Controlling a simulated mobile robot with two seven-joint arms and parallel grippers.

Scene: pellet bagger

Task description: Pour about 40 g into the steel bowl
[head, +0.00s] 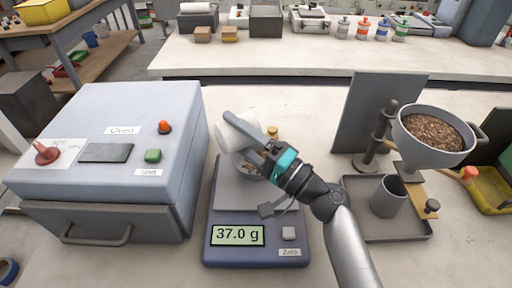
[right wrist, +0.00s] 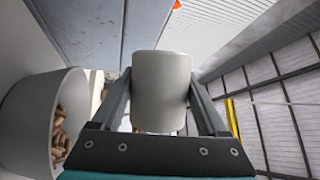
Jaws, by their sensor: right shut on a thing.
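The steel bowl (head: 239,160) sits on the scale (head: 229,200), partly hidden by my right gripper. The scale's display reads 37.0 g. My right gripper (head: 250,137) is shut on a pale cup (head: 236,131) and holds it tilted just above the bowl. In the right wrist view the cup (right wrist: 161,92) is between the fingers. At that view's left, a round grey vessel (right wrist: 25,122), apparently the bowl, has brown pellets (right wrist: 58,130) inside. I cannot tell whether pellets are falling. My left gripper is not in view.
A grey oven (head: 110,130) stands left of the scale. A hopper (head: 425,153) full of pellets stands at right, above a tray (head: 405,236) with a dark grey cup (head: 388,198). A small brass-coloured object (head: 272,132) is behind the scale.

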